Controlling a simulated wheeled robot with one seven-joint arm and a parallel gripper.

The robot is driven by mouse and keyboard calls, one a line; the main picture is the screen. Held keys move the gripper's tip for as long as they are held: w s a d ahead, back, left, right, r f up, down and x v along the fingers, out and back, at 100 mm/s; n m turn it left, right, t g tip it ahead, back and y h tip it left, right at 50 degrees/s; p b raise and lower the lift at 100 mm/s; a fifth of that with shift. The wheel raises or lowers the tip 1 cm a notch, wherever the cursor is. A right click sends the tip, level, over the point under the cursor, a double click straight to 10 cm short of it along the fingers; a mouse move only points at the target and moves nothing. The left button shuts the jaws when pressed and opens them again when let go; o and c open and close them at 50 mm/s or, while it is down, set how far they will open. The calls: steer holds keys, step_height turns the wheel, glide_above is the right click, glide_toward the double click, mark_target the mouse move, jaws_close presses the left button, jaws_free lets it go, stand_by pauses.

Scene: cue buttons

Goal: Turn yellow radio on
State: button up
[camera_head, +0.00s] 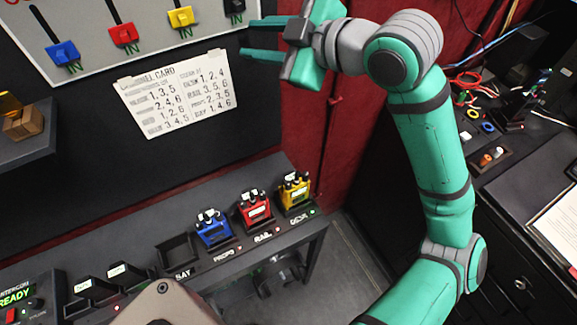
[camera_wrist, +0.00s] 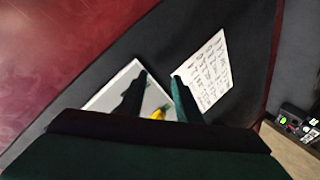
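The yellow radio (camera_head: 295,192) stands upright in the rightmost dock of the low dark shelf, with a small green light in front of it. My gripper (camera_head: 247,37) is high above and to the left of the radio, in front of the wall by the switch panel. Its two fingers are apart with nothing between them. In the wrist view the gripper (camera_wrist: 159,78) is also open, facing the panel and the card. I cannot make out the yellow radio's switch or knob positions.
A red radio (camera_head: 254,209) and a blue radio (camera_head: 213,229) stand left of the yellow one, with an empty dock beyond. A switch panel (camera_head: 90,20) and a white call card (camera_head: 178,95) are on the wall. A cluttered desk (camera_head: 540,170) is at right.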

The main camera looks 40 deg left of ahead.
steer(key=s+f+n+h, duration=0.3)
steer(key=f, duration=0.1)
steer(key=n+h, duration=0.4)
steer(key=h, duration=0.7)
glide_toward(288, 183)
step_height(288, 183, down, 8)
steer(key=shift+w+a+f, duration=0.15)
steer(key=shift+f, duration=0.05)
jaws_close()
